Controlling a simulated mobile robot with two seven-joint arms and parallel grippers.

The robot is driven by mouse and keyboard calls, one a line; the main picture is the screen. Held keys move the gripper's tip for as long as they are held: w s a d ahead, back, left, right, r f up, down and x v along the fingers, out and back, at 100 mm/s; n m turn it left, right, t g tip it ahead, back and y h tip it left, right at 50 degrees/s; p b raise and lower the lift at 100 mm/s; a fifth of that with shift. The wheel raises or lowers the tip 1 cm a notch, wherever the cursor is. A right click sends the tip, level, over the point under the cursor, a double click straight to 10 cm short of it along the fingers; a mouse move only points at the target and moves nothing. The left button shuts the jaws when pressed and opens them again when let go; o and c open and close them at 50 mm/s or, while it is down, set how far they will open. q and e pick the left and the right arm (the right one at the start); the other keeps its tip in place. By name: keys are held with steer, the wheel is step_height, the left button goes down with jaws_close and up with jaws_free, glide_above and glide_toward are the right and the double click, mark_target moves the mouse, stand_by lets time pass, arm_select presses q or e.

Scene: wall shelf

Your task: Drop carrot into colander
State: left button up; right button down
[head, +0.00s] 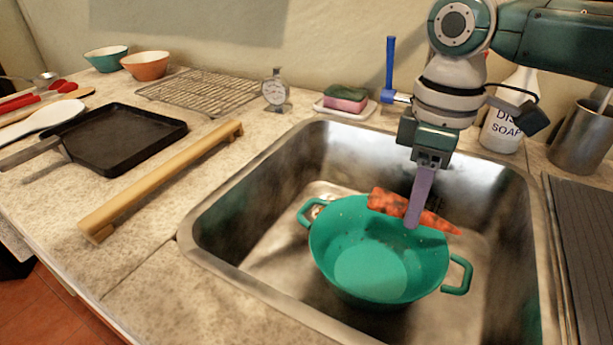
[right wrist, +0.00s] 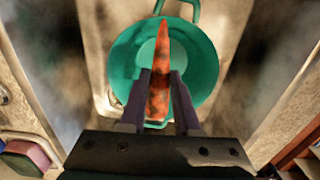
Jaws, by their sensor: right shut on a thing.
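The green colander (head: 378,265) with two loop handles sits in the metal sink. The orange carrot (head: 390,201), with dark patches, is held over the colander's back rim in the head view. My right gripper (head: 412,222) is shut on the carrot. In the right wrist view the carrot (right wrist: 160,75) lies between the two fingers (right wrist: 160,95), its thin tip pointing up the picture, with the colander (right wrist: 122,62) behind it. The carrot appears above the colander and not resting in it; the exact height is hard to tell. My left gripper is not in view.
The sink (head: 265,178) has raised walls around the colander. A soap bottle (head: 508,120), a metal cup (head: 582,135), a sponge on a dish (head: 345,98) and a blue brush (head: 390,65) stand behind it. A wooden bar (head: 165,180) and a black pan (head: 118,135) lie left.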

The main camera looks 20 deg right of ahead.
steer(key=c, duration=0.6)
jaws_free()
steer(key=shift+o, duration=0.2)
step_height(320, 180, up, 10)
steer(key=p, duration=0.2)
